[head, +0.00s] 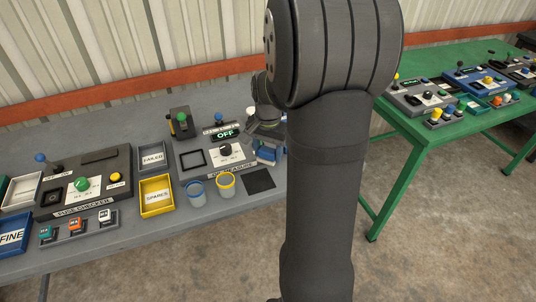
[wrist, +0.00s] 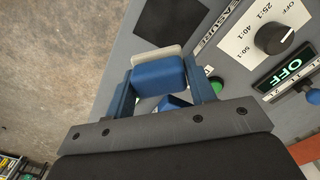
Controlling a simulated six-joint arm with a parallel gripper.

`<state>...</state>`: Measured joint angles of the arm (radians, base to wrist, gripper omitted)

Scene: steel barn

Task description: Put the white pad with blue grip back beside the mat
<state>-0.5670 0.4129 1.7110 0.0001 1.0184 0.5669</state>
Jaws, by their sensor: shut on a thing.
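The white pad with blue grip (wrist: 158,74) is between the blue fingers of my gripper (wrist: 160,80) in the wrist view. The fingers are shut on its blue grip, and a pale edge of the pad shows past it. The dark square mat (wrist: 168,22) lies beyond the pad in the wrist view. In the head view the mat (head: 259,180) lies on the grey bench, in front of the measuring unit's right end. My gripper (head: 266,148) is over that right end, behind the mat; my arm partly hides it.
The measuring unit (head: 190,161) has a dial, a lit OFF display and a green button (wrist: 215,85). Another blue piece (wrist: 174,103) shows below the held grip. Two round cups (head: 226,186) stand left of the mat. A yellow SPARES tray (head: 142,208) is farther left.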

